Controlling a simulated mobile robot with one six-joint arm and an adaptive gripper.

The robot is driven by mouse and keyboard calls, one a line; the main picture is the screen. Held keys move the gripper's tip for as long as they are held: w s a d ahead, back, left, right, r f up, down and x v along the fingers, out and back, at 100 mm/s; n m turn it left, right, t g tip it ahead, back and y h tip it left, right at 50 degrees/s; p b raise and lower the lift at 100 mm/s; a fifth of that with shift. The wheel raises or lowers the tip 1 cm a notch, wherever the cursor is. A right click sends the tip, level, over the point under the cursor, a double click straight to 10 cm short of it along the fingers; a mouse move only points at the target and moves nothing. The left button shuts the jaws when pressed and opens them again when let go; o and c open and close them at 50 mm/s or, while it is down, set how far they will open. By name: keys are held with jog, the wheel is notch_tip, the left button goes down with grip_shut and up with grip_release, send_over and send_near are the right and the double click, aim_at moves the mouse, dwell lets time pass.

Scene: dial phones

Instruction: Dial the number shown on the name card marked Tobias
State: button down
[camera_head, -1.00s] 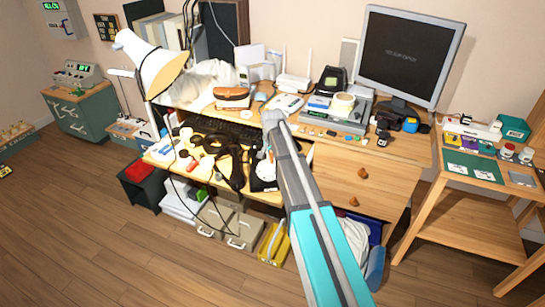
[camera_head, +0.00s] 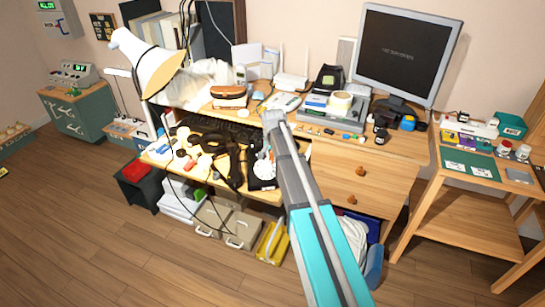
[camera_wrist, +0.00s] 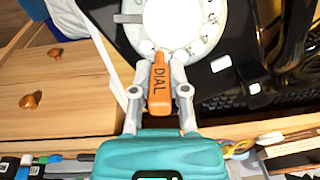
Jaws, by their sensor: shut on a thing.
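My gripper (camera_wrist: 158,72) is shut on an orange stick (camera_wrist: 159,88) marked DIAL. The stick's end lies over the near edge of a white rotary dial (camera_wrist: 206,45), with a plain white centre and dark marks around it. I cannot tell whether the stick touches the dial or sits in a hole. In the head view the dial (camera_head: 263,168) is on a dark phone at the desk's front, partly behind my arm. Small white cards (camera_head: 453,166) lie on a green mat on the right-hand table. Their writing, including any name Tobias, is too small to read.
The desk is crowded: a lamp (camera_head: 158,65), a keyboard (camera_head: 215,128), a monitor (camera_head: 405,55) and many small items. A wooden drawer front with knobs (camera_head: 361,171) is right of the phone. Dark cables or black parts lie left of the dial. The floor (camera_head: 90,240) in front is clear.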

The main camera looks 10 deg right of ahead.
aim_at(275, 170)
jog(key=shift+s, duration=0.1)
jog(key=shift+s+d+f, duration=0.25)
jog(key=shift+s, duration=0.2)
dwell(0.4)
jog(key=shift+s+f+b, duration=0.25)
jog(key=shift+s+b, duration=0.25)
jog(key=shift+s, duration=0.15)
jog(key=shift+s+a+f, duration=0.1)
jog(key=shift+s+f, duration=0.15)
jog(key=shift+s, duration=0.15)
jog(key=shift+s+r+p, duration=0.35)
jog(key=shift+r+p, duration=0.3)
jog(key=shift+r, duration=0.25)
